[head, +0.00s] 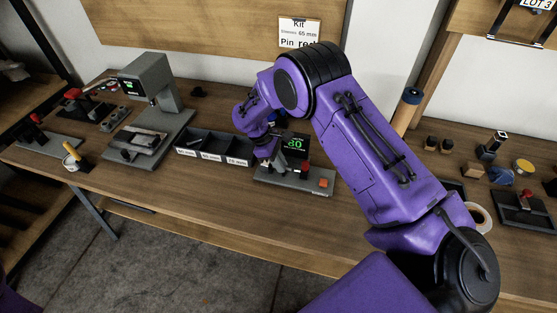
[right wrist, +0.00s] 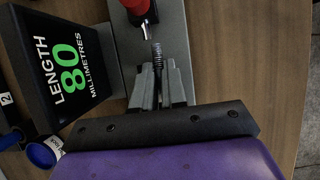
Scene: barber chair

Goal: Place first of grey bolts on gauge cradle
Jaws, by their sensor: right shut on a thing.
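The length gauge (head: 291,179) stands on the bench, a grey base with a black display (head: 295,143) reading 80. In the right wrist view the display (right wrist: 68,60) reads "LENGTH 80 MILLIMETRES". My right gripper (head: 267,160) is over the gauge's left part. In the right wrist view my right gripper (right wrist: 160,88) is shut on a grey bolt (right wrist: 157,55), whose threaded end sticks out past the fingertips over the gauge base, near a red-tipped part (right wrist: 137,8). The cradle is mostly hidden by the fingers; I cannot tell whether the bolt touches it. My left gripper is out of view.
A black sorting tray (head: 213,158) with labelled compartments stands just left of the gauge. Farther left are a grey instrument (head: 148,80) with a green display and a cup (head: 72,160). Several small items and a tape roll (head: 480,217) lie to the right.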

